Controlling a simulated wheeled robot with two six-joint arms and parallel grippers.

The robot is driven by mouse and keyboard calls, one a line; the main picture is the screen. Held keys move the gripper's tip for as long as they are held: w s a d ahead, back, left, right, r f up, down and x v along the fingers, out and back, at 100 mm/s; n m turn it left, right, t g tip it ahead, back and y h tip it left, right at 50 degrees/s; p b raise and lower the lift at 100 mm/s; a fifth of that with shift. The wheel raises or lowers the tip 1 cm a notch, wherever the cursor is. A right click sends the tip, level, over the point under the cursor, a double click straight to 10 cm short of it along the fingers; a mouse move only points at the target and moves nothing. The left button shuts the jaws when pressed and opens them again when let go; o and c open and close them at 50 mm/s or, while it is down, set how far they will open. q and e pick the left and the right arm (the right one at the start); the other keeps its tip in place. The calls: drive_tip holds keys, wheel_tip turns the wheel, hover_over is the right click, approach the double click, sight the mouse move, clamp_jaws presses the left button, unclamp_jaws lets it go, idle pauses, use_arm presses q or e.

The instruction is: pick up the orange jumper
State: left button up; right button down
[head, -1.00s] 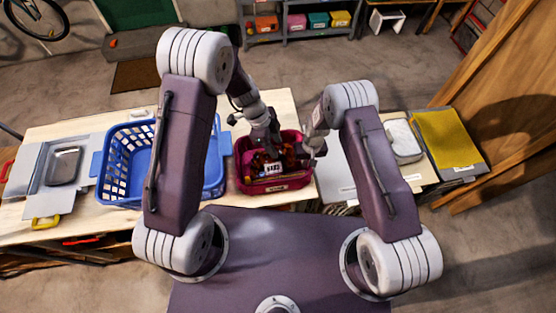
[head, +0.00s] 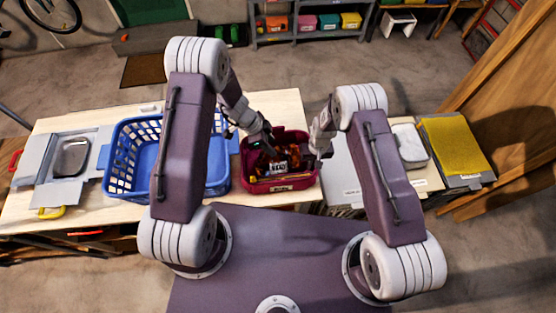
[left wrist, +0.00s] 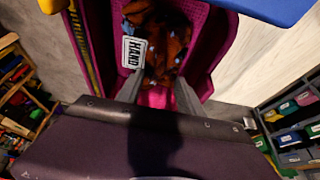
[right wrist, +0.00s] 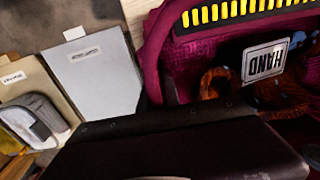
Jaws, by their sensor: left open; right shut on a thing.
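The orange jumper (head: 265,164), patterned with dark and bluish patches, lies crumpled inside the magenta basket (head: 283,186). It also shows in the left wrist view (left wrist: 170,48) and partly in the right wrist view (right wrist: 215,82). My left gripper (head: 268,138) is open over the basket. In the left wrist view its two fingers (left wrist: 158,94) stand apart, pointing at the jumper, with nothing visibly held between them. My right gripper (head: 319,155) is shut at the basket's right side, apparently on its wall; its fingertips are mostly hidden.
A white HAND label (left wrist: 133,52) shows within the basket. A blue laundry basket (head: 135,188) stands to the left on the wooden table, beside a grey board with a metal tray (head: 72,156). Grey and yellow boards (head: 455,145) lie to the right.

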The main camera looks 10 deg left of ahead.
sight(276, 149)
use_arm(q)
drive_tip(key=x, duration=0.4)
drive_tip(key=shift+s+d+f, duration=0.1)
drive_tip(key=shift+d+f, duration=0.05)
drive_tip(key=shift+d, duration=0.2)
clamp_jaws()
idle(1.0)
